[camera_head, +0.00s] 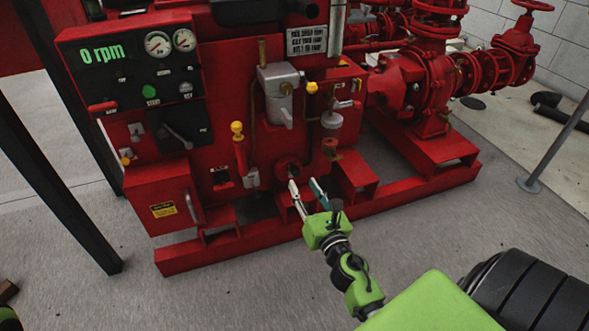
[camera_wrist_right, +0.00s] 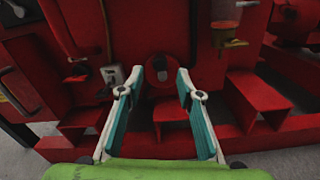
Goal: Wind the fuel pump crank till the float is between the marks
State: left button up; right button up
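My right gripper (camera_head: 304,190) is open and empty, low in front of the red pumpset. In the right wrist view its fingertips (camera_wrist_right: 160,78) stand on either side of a round red hub with a dark centre (camera_wrist_right: 158,66); I cannot tell whether they touch it. The hub (camera_head: 287,167) also shows in the head view, partly behind the fingers. I cannot tell whether it belongs to the fuel pump crank. A clear cup (camera_head: 332,120) hangs right of a grey filter body (camera_head: 278,90); no float or marks can be made out. My left gripper is out of view.
A control panel (camera_head: 120,75) reads 0 rpm at upper left. A yellow-knobbed lever (camera_head: 237,128) stands left of the hub. A red box (camera_head: 163,200) and the red base rail (camera_head: 230,250) edge the space.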

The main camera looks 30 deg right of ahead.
aim_at(297, 175)
jog(key=x, duration=0.8)
jog(key=shift+c, duration=0.5)
grip_shut()
